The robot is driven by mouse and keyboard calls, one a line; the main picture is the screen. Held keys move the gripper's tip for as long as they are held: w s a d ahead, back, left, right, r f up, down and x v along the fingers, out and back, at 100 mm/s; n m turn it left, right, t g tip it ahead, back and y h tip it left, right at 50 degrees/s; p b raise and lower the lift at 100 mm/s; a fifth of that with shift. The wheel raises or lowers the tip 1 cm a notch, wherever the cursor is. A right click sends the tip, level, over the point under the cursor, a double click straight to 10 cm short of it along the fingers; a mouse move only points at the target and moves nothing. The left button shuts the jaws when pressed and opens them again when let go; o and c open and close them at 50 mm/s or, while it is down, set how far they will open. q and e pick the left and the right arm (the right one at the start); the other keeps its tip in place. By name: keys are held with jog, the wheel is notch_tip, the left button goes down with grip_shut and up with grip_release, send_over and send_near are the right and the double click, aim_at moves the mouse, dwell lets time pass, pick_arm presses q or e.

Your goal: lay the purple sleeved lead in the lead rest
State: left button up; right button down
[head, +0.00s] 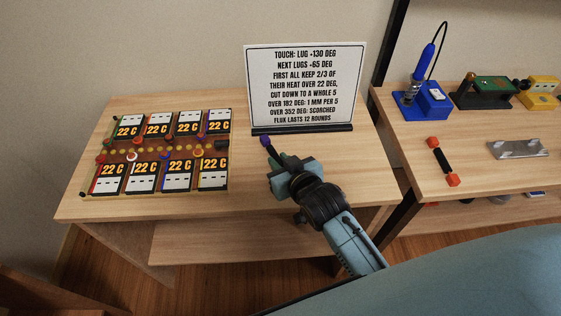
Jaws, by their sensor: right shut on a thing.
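My right gripper (281,165) is over the right part of the left table, in front of the sign. It is shut on a thin dark lead with a purple end, the purple sleeved lead (266,142), which points up and left from the jaws. The jaws hide the lead's near part. A low grey metal holder (518,149) with raised ends lies on the right table; it may be the lead rest, but I cannot be certain. It looks empty, and my right gripper is well to the left of it. My left gripper is not in view.
A board (158,152) with several "22 C" displays lies on the left table. An instruction sign (304,87) stands behind my gripper. The right table holds a blue soldering iron stand (422,100), a black bar with red ends (443,162) and other tools. A gap separates the tables.

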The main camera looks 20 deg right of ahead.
jog(key=shift+f, duration=0.15)
jog(key=c, duration=1.3)
grip_release()
